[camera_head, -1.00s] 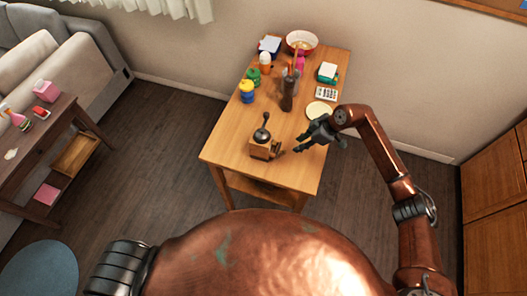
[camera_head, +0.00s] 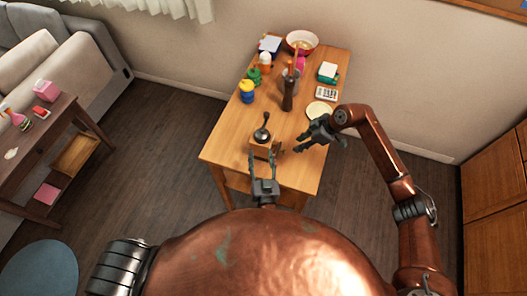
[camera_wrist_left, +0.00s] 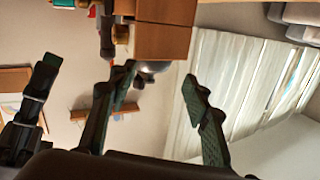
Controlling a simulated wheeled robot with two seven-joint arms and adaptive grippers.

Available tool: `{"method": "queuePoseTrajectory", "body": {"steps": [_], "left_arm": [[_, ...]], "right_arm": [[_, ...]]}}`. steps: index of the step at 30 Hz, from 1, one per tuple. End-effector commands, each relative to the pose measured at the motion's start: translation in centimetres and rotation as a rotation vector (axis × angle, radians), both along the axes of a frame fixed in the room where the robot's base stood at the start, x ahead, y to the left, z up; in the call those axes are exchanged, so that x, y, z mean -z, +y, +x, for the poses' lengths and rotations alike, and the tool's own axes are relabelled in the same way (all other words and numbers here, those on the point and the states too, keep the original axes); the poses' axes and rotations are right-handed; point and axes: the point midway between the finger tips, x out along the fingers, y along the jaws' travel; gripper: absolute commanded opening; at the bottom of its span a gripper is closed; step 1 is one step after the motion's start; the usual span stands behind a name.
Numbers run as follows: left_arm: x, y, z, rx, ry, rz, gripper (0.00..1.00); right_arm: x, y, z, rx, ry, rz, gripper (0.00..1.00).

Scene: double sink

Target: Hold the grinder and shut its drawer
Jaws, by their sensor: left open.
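The grinder (camera_head: 259,148) is a small wooden box with a dark domed top and crank, standing near the front of the table. Its drawer (camera_head: 276,149) appears to stick out on the right side. My left gripper (camera_head: 262,156) is open, with its fingers at the near side of the grinder; contact cannot be told. The left wrist view is upside down and shows the wooden body of the grinder (camera_wrist_left: 163,42) beyond the spread fingers (camera_wrist_left: 160,84). My right gripper (camera_head: 320,147) is open and empty, right of the drawer and apart from it.
The wooden table (camera_head: 225,147) also bears a dark pepper mill (camera_head: 288,95), a pale plate (camera_head: 319,109), a blue and yellow jar (camera_head: 247,92) and a red-rimmed bowl (camera_head: 301,42) behind the grinder. The tabletop left of the grinder is clear.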

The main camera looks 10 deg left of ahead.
Motion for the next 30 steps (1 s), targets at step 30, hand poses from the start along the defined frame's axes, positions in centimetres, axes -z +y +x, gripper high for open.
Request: {"method": "queuePoseTrajectory", "body": {"steps": [30], "left_arm": [[-2.4, 1.4, 8.7, 0.031, -0.098, -0.127, 0.45]], "right_arm": [[0.0, 0.0, 0.0, 0.0, 0.0, 0.0, 0.29]]}}
